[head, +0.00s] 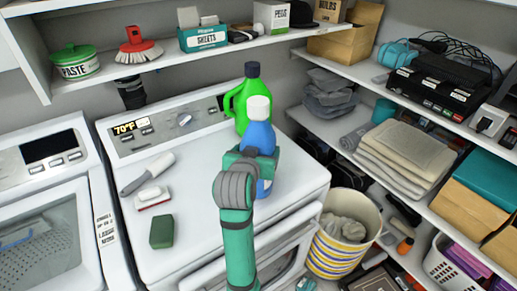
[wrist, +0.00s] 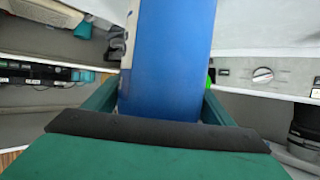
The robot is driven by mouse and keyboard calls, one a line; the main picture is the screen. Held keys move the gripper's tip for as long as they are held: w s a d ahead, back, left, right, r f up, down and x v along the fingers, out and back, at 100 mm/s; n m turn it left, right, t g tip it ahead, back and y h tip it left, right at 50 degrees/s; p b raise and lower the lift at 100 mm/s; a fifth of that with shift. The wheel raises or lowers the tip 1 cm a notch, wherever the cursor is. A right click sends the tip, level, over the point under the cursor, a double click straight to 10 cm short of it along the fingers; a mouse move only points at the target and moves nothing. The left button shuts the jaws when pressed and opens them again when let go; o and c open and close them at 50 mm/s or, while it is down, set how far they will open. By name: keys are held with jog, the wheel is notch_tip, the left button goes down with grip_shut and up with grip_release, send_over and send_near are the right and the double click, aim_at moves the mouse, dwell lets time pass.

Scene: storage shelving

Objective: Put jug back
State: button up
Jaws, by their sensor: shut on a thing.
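My gripper (head: 252,160) is shut on a blue bottle (head: 259,138) with a white cap, over the right part of the white machine top. The bottle is upright. In the wrist view the blue bottle (wrist: 168,60) fills the space between the two fingers, and its top and base are out of sight. I cannot tell whether its base touches the machine top. A green jug (head: 240,104) with a handle and dark cap stands right behind the bottle, partly hidden by it. Only a small green edge (wrist: 211,75) shows beside the bottle in the wrist view.
On the machine top (head: 200,200) lie a grey-handled tool (head: 147,174), a white and red brush (head: 152,197) and a green sponge (head: 162,232). An upper shelf (head: 180,55) holds a paste tub and boxes. Side shelves with towels (head: 405,150) stand right. A striped bin (head: 346,235) stands below.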

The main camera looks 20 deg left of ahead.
jog(key=shift+r, duration=0.1)
jog(key=o, duration=2.1)
jog(key=shift+f, duration=0.2)
jog(key=v, duration=1.2)
jog(key=shift+r, duration=0.1)
